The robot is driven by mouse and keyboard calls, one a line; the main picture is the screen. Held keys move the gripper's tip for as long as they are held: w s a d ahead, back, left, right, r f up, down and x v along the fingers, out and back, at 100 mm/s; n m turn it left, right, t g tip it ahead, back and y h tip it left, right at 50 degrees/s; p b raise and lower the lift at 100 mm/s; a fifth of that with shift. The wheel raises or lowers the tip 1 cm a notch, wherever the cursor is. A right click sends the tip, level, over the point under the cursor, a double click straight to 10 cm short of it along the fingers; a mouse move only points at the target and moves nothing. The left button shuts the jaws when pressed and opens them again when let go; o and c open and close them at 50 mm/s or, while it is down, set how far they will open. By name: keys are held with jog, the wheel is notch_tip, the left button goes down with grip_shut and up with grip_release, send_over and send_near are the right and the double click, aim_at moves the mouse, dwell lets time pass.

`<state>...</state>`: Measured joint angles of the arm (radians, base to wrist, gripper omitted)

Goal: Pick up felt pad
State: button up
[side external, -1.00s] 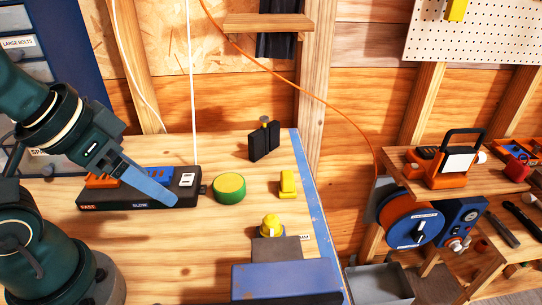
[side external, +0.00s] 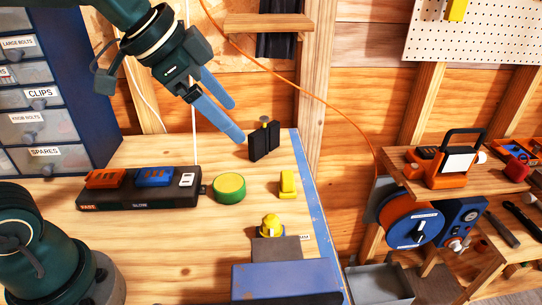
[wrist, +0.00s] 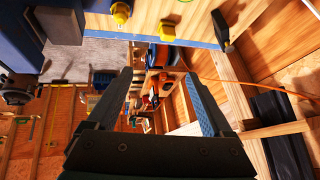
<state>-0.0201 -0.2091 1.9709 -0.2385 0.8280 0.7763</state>
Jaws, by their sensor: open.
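A round pad (side external: 229,188), green at the side with a yellow top, lies flat on the wooden bench; it looks the most like the felt pad, but I cannot be sure. My gripper (side external: 236,122) is open and empty, tilted down to the right, in the air above and behind the pad in the side view. Its two blue fingers also show apart in the wrist view (wrist: 157,75). A black two-plate piece with a brass knob (side external: 264,140) stands near the fingertips; I cannot tell the gap.
A black strip (side external: 140,201) with orange and blue switches lies left of the pad. A yellow block (side external: 287,184) and a yellow knob (side external: 270,226) are right of it. A blue box-like piece (side external: 285,282) is at the front. The bench's right edge is blue.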

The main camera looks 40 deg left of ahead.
jog(key=w+f+m+g, duration=0.15)
jog(key=w+f, duration=0.25)
jog(key=w, duration=0.4)
jog(key=h, duration=0.1)
send_over(287, 175)
jog(key=s+a, duration=0.1)
jog(key=s, duration=0.1)
notch_tip(287, 175, down, 4)
jog(key=f, duration=0.3)
jog(key=w+f+g, duration=0.1)
jog(key=f, duration=0.3)
jog(key=f+g, duration=0.1)
jog(key=f, duration=0.3)
jog(key=shift+w+d+f, duration=0.1)
jog(key=shift+w+d, duration=0.15)
jog(key=shift+w, duration=0.05)
jog(key=shift+x, duration=0.85)
jog(key=shift+w, duration=0.1)
jog(key=c, duration=1.3)
notch_tip(287, 175, up, 5)
jog(key=shift+f, duration=0.15)
jog(key=s+a+r, duration=0.4)
jog(key=a+r, duration=0.2)
jog(key=a, duration=0.5)
jog(key=shift+r, duration=0.25)
